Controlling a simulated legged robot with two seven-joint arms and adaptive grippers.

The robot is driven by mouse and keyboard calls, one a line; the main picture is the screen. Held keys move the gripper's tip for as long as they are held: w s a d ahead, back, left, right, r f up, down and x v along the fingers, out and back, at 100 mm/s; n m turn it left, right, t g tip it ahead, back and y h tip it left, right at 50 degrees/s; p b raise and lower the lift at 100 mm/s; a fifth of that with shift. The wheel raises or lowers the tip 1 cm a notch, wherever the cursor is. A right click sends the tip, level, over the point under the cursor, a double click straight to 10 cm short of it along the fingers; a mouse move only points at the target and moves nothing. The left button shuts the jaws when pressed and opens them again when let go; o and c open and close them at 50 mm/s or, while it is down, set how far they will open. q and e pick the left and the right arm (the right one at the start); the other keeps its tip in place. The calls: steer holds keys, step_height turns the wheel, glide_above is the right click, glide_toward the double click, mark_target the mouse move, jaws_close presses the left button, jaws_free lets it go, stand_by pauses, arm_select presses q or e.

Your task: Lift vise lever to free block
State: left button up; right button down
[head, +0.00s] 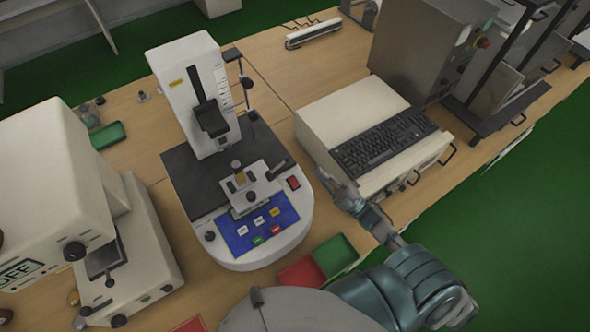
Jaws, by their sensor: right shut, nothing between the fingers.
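The vise (258,196) is a small light-grey fixture on the front of the white testing machine (272,245), above its blue button panel. A dark lever (280,169) sticks out at the vise's right side. A small yellowish block (239,176) with a dark top stands upright at the vise's upper left; its lower part is hidden. My right gripper (325,178) is shut and empty, right of the vise and lever and apart from them, near the keyboard cabinet's front corner. My left gripper is out of view.
A white cabinet (330,120) bearing a black keyboard (383,140) stands right of the machine. A green tray (336,254) and a red tray (302,272) lie at the table's front edge. Another large white machine (50,160) stands at left. The testing machine's column (185,85) rises behind the vise.

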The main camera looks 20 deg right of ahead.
mark_target(279, 166)
arm_select(q)
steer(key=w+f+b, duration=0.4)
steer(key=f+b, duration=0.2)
steer(key=b, duration=0.1)
arm_select(e)
step_height(279, 166, down, 8)
steer(key=p+x, duration=0.1)
steer(key=x, duration=0.8)
steer(key=shift+a+p, duration=0.25)
steer(key=shift+p, duration=0.05)
steer(key=shift+w, duration=0.3)
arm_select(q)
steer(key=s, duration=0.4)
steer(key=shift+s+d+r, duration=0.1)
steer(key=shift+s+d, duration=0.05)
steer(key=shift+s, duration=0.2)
arm_select(e)
steer(key=shift+w+d, duration=0.2)
steer(key=shift+d, duration=0.05)
steer(key=shift+a, duration=0.15)
